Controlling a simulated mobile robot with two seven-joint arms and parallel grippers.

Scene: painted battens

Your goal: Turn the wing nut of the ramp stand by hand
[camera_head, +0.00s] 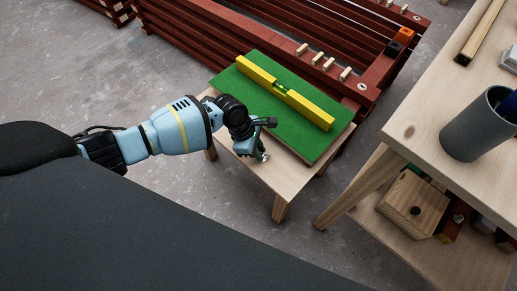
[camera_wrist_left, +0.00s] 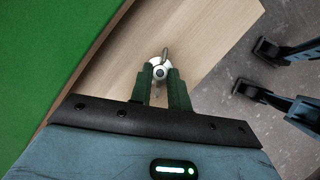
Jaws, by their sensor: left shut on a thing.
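The ramp stand (camera_head: 283,178) is a low pale wooden stand with a green board (camera_head: 240,87) on top. A yellow spirit level (camera_head: 311,107) lies on the board. My left gripper (camera_head: 260,155) is at the stand's near edge, beside the board. In the left wrist view, its two green fingers (camera_wrist_left: 161,88) are shut on the silver wing nut (camera_wrist_left: 160,70). One wing (camera_wrist_left: 165,54) points away from the gripper, and the other lies between the fingers. The nut is mostly hidden in the head view. My right gripper does not show.
Dark red battens (camera_head: 235,32) are stacked behind the stand. A wooden workbench (camera_head: 420,125) with a grey cup (camera_head: 470,130) stands close on the right, with a wooden block (camera_head: 412,205) on its lower shelf. Bare concrete floor lies in front.

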